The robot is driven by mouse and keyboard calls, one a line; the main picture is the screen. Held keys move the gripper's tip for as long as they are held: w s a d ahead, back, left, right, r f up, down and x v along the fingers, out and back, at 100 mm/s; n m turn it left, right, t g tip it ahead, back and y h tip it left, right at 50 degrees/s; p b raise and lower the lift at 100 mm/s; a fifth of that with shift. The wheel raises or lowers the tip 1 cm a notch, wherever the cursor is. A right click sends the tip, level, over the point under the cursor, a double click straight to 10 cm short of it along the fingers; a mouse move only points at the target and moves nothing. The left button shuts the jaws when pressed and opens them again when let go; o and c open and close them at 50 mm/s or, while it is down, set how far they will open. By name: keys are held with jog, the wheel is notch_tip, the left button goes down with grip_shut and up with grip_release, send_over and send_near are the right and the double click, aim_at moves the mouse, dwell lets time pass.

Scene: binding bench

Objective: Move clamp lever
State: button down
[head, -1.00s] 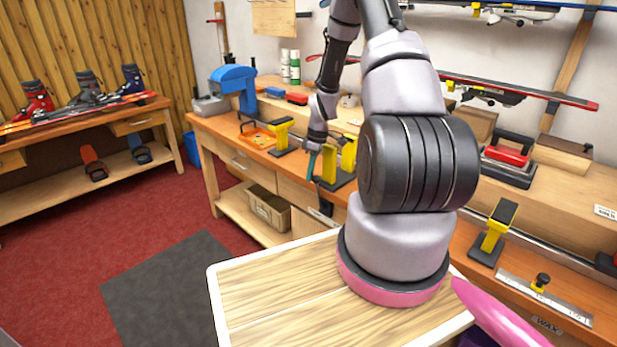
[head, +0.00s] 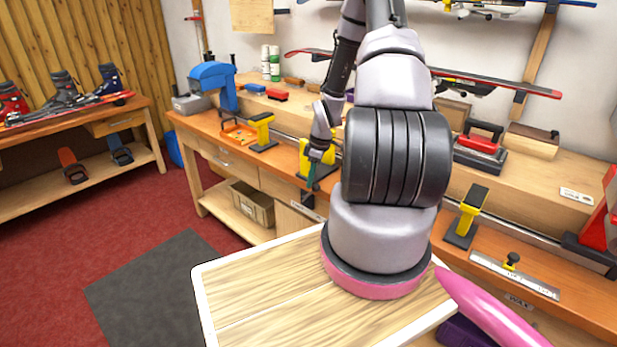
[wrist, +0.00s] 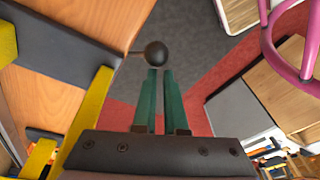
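A black ball knob (wrist: 156,54) on a thin metal rod shows in the wrist view, just beyond my fingertips. The rod runs left to a dark bar beside yellow clamp parts (wrist: 88,115). My gripper (wrist: 160,72) has two green fingers with a narrow gap along their length and nothing visible between them. Whether the tips touch the knob is unclear. In the head view my gripper (head: 313,175) points down at the bench's front edge, in front of a yellow clamp (head: 303,158). My arm hides part of that clamp, and the knob is not distinguishable there.
The orange bench (head: 285,165) runs along the wall. Another yellow clamp (head: 261,130) stands left of my gripper and one more (head: 467,215) to the right. A blue machine (head: 213,80) and a red-handled tool (head: 480,145) are on the bench. Floor in front is clear.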

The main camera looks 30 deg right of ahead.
jog(key=shift+s+d+f+g, duration=0.2)
jog(key=shift+s+f, duration=0.1)
jog(key=shift+s, duration=0.25)
jog(key=shift+s+d+f+g, duration=0.15)
jog(key=shift+s+f, duration=0.15)
jog(key=shift+s, duration=0.2)
jog(key=w+a+r, duration=0.3)
jog(key=a, duration=0.1)
jog(key=s+d+r, duration=0.4)
jog(key=s+r, duration=0.1)
jog(key=s, duration=0.1)
jog(key=shift+s+d+r, duration=0.2)
jog(key=shift+s+d, duration=0.05)
